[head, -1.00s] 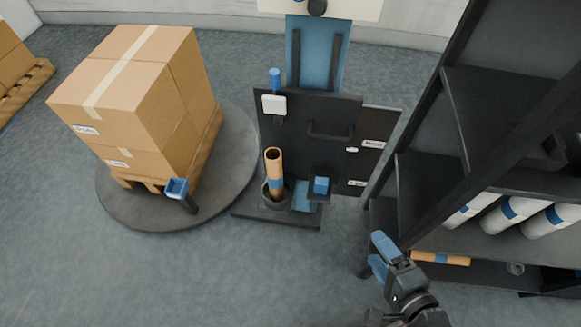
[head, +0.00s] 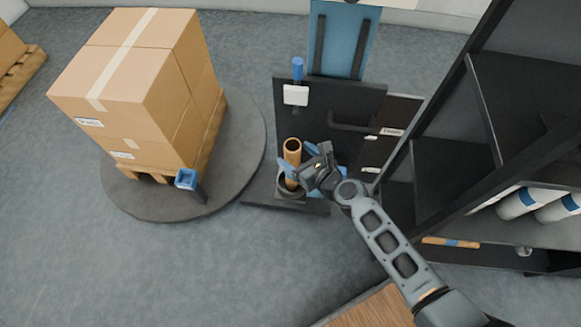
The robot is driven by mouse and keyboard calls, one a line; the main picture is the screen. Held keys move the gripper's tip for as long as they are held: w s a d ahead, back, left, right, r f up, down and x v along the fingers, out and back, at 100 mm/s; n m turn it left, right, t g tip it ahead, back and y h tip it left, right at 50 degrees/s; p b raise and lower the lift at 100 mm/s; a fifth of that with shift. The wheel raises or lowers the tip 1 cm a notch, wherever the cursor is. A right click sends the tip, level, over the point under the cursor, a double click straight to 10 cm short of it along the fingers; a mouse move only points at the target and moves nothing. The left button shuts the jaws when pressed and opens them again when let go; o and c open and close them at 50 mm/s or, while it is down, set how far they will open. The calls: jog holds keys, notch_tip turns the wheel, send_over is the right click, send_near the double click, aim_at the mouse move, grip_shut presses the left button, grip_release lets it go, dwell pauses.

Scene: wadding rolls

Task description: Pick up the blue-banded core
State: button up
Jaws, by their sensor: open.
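A brown cardboard core (head: 292,147) stands upright, slightly tilted, in a dark round holder (head: 291,194) at the foot of the black machine. Its blue band is mostly hidden by my gripper in this view. My gripper (head: 298,161) is open, with its blue fingertips to either side of the core, below its top rim. I cannot tell whether they touch it. Another brown core (head: 436,241) with a blue band lies on the low shelf of the rack at right.
The black machine panel (head: 335,100) with a handle stands just behind the core. Stacked boxes (head: 130,80) stand on a round turntable (head: 230,165) at left. The dark rack (head: 450,140) with white rolls (head: 520,203) is close on my arm's right. Floor in front is clear.

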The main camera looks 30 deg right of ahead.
jog(key=b+x, duration=0.1)
jog(key=x, duration=0.3)
jog(key=shift+w, duration=0.4)
jog(key=shift+c, duration=0.4)
jog(key=c, duration=1.3)
